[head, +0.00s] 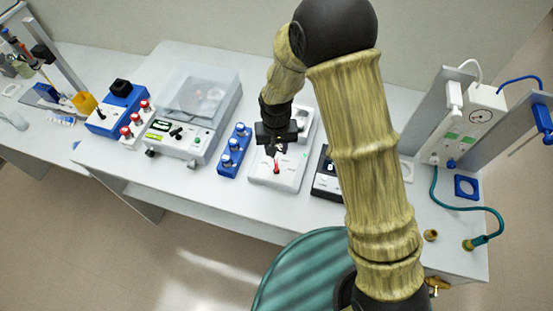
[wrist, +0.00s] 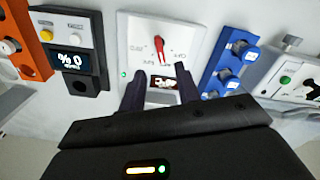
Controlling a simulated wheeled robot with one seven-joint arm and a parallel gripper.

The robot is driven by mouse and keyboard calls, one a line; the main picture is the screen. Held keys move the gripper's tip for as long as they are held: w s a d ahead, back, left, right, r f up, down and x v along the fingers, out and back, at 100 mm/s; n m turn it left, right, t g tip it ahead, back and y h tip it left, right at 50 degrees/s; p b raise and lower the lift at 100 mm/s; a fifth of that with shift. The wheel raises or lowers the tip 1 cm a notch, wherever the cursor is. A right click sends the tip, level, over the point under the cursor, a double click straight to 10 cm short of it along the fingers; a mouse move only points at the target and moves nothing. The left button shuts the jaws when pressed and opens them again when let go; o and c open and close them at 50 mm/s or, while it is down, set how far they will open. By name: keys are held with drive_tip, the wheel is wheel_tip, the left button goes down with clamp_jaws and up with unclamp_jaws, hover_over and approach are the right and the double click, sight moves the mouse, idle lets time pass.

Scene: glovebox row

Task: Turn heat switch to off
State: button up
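A white device (head: 290,165) stands on the bench, with a red switch lever (head: 276,165) on its top. In the wrist view, the red lever (wrist: 159,48) sits on a white dial face (wrist: 185,40) whose small markings I cannot read. A small display with red characters (wrist: 165,82) is below it, partly behind a finger. My gripper (head: 276,146) is over this device in the head view. In the wrist view, my gripper (wrist: 160,82) is open, its two dark fingers apart with nothing between them. The lever is beyond the fingertips, apart from them.
A blue rack with several round caps (head: 235,150) stands close left of the device. A dark control box (head: 327,180) stands close right, partly behind my arm. A clear-lidded machine (head: 195,110) is farther left. A teal hose (head: 470,208) lies at the right end.

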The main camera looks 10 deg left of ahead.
sight(276, 164)
wheel_tip(276, 164, down, 8)
drive_tip(key=shift+f+p, duration=0.15)
drive_tip(key=shift+p, duration=0.95)
drive_tip(key=shift+c, duration=0.2)
clamp_jaws()
